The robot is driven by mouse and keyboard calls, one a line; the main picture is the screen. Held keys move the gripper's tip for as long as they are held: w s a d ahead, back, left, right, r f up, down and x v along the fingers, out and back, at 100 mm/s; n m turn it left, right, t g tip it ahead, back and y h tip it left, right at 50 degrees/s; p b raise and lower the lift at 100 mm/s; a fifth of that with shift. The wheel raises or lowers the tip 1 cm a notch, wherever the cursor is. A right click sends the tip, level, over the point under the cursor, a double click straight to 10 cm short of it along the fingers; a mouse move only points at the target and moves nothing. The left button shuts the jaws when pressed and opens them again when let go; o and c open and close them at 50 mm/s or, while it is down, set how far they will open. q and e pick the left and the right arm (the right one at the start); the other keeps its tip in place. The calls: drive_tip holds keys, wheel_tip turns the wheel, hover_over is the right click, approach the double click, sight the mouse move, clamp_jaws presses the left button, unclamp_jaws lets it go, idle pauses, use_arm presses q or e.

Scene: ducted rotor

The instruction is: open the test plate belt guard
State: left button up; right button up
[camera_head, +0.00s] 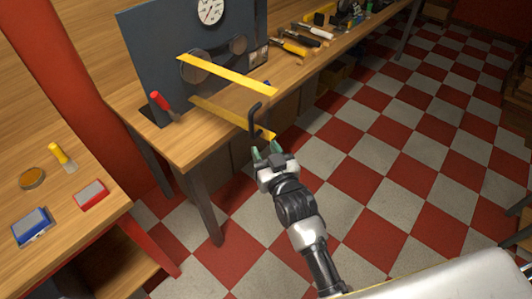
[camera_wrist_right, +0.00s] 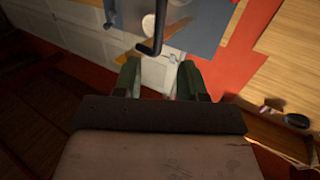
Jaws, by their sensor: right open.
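The test plate (camera_head: 150,60) is an upright blue-grey panel on the wooden bench, with round pulleys on its face. The belt guard shows as two yellow bars, an upper one (camera_head: 230,75) and a lower one (camera_head: 222,115), running out from the plate. A black bent handle (camera_head: 254,117) stands at their right end; it also shows at the top of the right wrist view (camera_wrist_right: 157,25). My right gripper (camera_head: 267,152) is open and empty, just below the handle in the head view. Its green fingers (camera_wrist_right: 160,75) are apart, with the handle's bend just beyond them. My left gripper is out of view.
A red-handled tool (camera_head: 160,101) lies by the plate's foot. Several hand tools (camera_head: 305,38) lie along the bench farther back. A second table at left holds a blue box (camera_head: 32,227) and a red box (camera_head: 91,194). The checkered floor (camera_head: 400,140) at right is clear.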

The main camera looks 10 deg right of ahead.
drive_tip(key=shift+s, duration=0.1)
drive_tip(key=shift+c, duration=0.9)
drive_tip(key=shift+d+f, duration=0.1)
drive_tip(key=shift+f, duration=0.15)
drive_tip(key=shift+c, duration=1.1)
drive_tip(key=f+m+y+b, duration=0.1)
drive_tip(key=w+d+f+g+y+b, duration=0.1)
drive_tip(key=b, duration=0.1)
drive_tip(key=w+f+m+b, duration=0.1)
drive_tip(key=shift+w+d+f+m+y, duration=0.2)
drive_tip(key=shift+d+m+y, duration=0.1)
drive_tip(key=shift+d+y, duration=0.1)
clamp_jaws()
drive_tip(key=m+g+y+b, duration=0.6)
drive_tip(key=m+y+b, duration=0.1)
drive_tip(key=y+b, duration=0.2)
approach(265, 128)
wheel_tip(265, 128, up, 3)
drive_tip(key=s+a, duration=0.1)
drive_tip(key=s, duration=0.1)
drive_tip(key=p+x, duration=0.2)
drive_tip(key=x, duration=0.6)
drive_tip(key=shift+a+f, duration=0.1)
drive_tip(key=shift+f, duration=0.05)
drive_tip(key=shift+w+a+f, duration=0.1)
drive_tip(key=shift+w+a, duration=0.25)
drive_tip(key=shift+a, duration=0.2)
